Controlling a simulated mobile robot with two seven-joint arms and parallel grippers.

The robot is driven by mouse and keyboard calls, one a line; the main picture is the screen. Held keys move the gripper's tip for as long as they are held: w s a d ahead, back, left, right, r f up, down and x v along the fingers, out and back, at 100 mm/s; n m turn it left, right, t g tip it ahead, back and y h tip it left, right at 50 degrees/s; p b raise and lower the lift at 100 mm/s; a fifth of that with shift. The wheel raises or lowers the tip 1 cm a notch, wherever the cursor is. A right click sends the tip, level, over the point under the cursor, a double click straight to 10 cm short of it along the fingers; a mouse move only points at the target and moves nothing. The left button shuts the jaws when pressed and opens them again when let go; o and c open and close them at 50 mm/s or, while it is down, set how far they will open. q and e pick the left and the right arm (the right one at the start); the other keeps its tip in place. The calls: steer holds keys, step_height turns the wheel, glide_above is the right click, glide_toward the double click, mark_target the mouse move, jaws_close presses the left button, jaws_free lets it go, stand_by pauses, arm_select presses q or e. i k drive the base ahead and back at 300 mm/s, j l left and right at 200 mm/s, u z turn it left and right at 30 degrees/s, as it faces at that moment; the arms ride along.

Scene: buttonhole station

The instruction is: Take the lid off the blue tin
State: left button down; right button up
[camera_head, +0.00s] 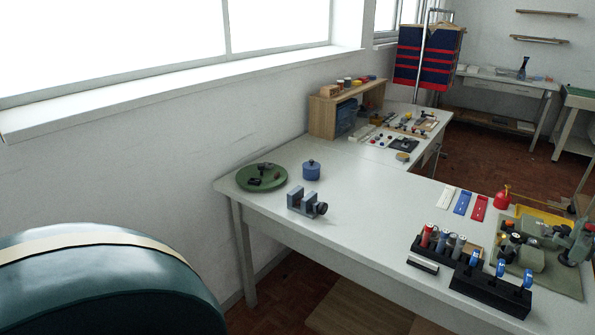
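A grey metal vise (306,203) stands just in front of the tin. Neither of my grippers shows in the head view.
The white table (350,215) is clear in the middle. A wooden shelf box (322,117) stands behind the tin. Black racks with tools (490,290) and a green machine (525,255) stand at the right. A rounded dark green object (95,285) fills the lower left.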

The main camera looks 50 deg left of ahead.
mark_target(311, 165)
steer(key=u, duration=1.4)
